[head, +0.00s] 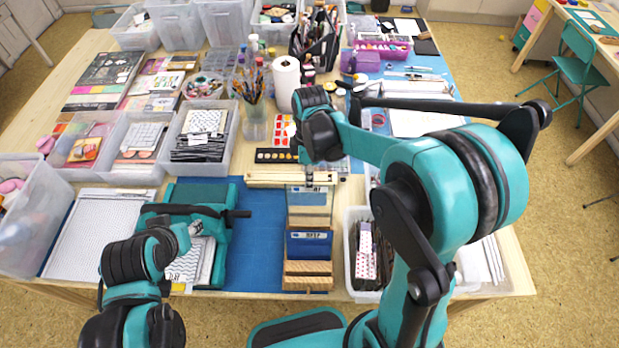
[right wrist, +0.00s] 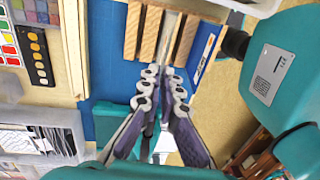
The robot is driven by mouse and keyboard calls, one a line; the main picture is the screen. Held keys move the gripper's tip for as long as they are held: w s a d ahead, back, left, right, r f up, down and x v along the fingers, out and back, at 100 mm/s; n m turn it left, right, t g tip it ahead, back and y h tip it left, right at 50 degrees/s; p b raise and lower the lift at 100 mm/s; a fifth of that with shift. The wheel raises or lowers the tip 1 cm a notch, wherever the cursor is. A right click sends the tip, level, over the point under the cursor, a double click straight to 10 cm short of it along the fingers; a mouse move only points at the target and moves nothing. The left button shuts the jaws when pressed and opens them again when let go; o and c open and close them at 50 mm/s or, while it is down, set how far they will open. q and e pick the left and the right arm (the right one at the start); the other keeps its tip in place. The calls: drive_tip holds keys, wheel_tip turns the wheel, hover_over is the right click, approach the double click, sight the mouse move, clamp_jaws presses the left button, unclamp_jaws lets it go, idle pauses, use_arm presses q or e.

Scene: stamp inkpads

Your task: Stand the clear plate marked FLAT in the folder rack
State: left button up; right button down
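The wooden folder rack (head: 307,283) stands on the blue mat near the front edge of the table. Its slats (right wrist: 131,30) show from above in the right wrist view. A blue plate with a white label (head: 309,245) stands in its front part, and its edge shows in the right wrist view (right wrist: 205,48). A clear plate (head: 309,212) is upright behind the blue one, edge-on between slats in the right wrist view (right wrist: 168,38). My right gripper (right wrist: 163,73) is above the rack with its fingertips closed on the clear plate's upper edge. The word on the clear plate is unreadable.
A teal machine with a black handle (head: 215,258) stands left of the rack. A clear bin of dark items (head: 352,288) is close on the right. A paint palette (head: 275,156) lies behind. Blue mat (head: 256,250) is bare between machine and rack.

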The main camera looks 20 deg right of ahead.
sight(309, 198)
drive_tip(key=shift+s+a+f+b, duration=0.1)
drive_tip(key=shift+s+f+b, duration=0.05)
drive_tip(key=shift+f+b, duration=0.9)
drive_tip(key=shift+s+f+b, duration=0.15)
drive_tip(key=shift+f+b, duration=0.55)
drive_tip(key=shift+f, duration=0.65)
drive_tip(key=shift+s+a+f+b, duration=0.1)
drive_tip(key=shift+s+f+b, duration=0.05)
drive_tip(key=shift+f+b, duration=0.9)
drive_tip(key=shift+f, duration=0.1)
drive_tip(key=c, duration=1.6)
unclamp_jaws()
drive_tip(key=shift+c, duration=0.2)
drive_tip(key=shift+d+p, duration=0.1)
drive_tip(key=shift+p, duration=0.2)
drive_tip(key=shift+w+r+p, duration=0.2)
drive_tip(key=shift+r+p, duration=0.7)
drive_tip(key=shift+r, duration=0.35)
drive_tip(key=shift+w+r+p, duration=0.15)
drive_tip(key=shift+r+p, duration=0.7)
drive_tip(key=shift+r, duration=0.35)
